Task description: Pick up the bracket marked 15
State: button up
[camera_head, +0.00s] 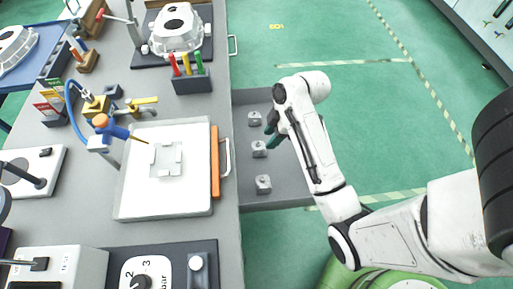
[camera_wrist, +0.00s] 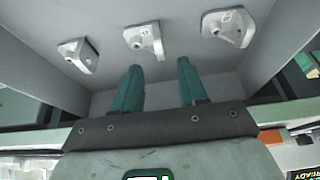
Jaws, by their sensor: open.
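Three small grey metal brackets lie apart in a row in an open grey drawer. In the head view they are the far bracket (camera_head: 254,118), the middle bracket (camera_head: 259,149) and the near bracket (camera_head: 263,184). The wrist view shows a left bracket (camera_wrist: 78,54), a centre bracket (camera_wrist: 145,38) and a right bracket (camera_wrist: 228,25). Small labels show on them, but I cannot read which is 15. My gripper (camera_head: 271,134) is over the drawer, close to the far and middle brackets. Its green fingers (camera_wrist: 159,66) are apart and empty, pointing toward the centre bracket.
The drawer (camera_head: 285,190) has raised walls around the brackets. The grey workbench (camera_head: 226,100) stands left of it, with a white tray (camera_head: 135,200), an orange bar (camera_head: 215,160) and a screwdriver holder (camera_head: 192,82). Green floor to the right is open.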

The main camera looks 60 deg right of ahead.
aim_at(261, 148)
jog(key=x, duration=0.7)
jog(key=shift+w, duration=0.3)
grip_shut()
